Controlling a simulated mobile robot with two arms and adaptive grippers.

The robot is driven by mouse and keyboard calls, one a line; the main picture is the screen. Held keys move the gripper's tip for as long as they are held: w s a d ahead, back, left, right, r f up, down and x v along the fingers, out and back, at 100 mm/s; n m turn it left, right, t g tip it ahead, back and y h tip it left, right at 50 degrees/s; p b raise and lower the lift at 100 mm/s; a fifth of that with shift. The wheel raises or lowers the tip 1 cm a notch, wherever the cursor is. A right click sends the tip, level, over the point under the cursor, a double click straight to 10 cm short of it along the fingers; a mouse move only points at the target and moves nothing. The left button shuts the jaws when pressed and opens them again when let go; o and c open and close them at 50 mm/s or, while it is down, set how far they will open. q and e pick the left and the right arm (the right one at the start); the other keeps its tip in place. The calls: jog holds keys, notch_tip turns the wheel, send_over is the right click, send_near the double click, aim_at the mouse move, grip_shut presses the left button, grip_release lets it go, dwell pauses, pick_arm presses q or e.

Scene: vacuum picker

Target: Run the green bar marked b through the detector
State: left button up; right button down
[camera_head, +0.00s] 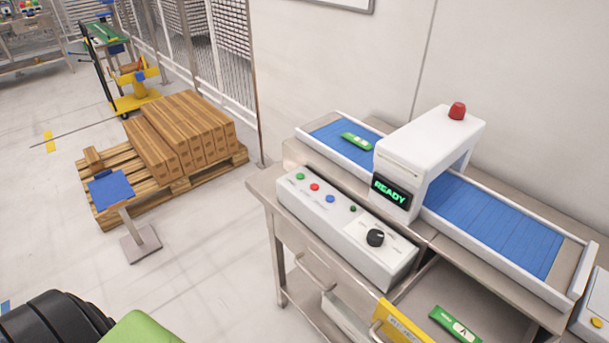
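A green bar (356,141) lies on the left part of the blue conveyor belt (490,229). It has a small white patch with a dark mark that is too small to read surely. The white detector arch (428,150) spans the belt to the right of this bar, apart from it. Its dark screen (391,191) reads READY in green, and a red lamp (457,111) sits on top. A second green bar (456,325), marked A, lies lower down at the front right. Neither of my grippers is in view.
A grey control box (345,232) with coloured buttons and a black knob (375,238) stands in front of the belt. A yellow labelled part (398,325) is below it.

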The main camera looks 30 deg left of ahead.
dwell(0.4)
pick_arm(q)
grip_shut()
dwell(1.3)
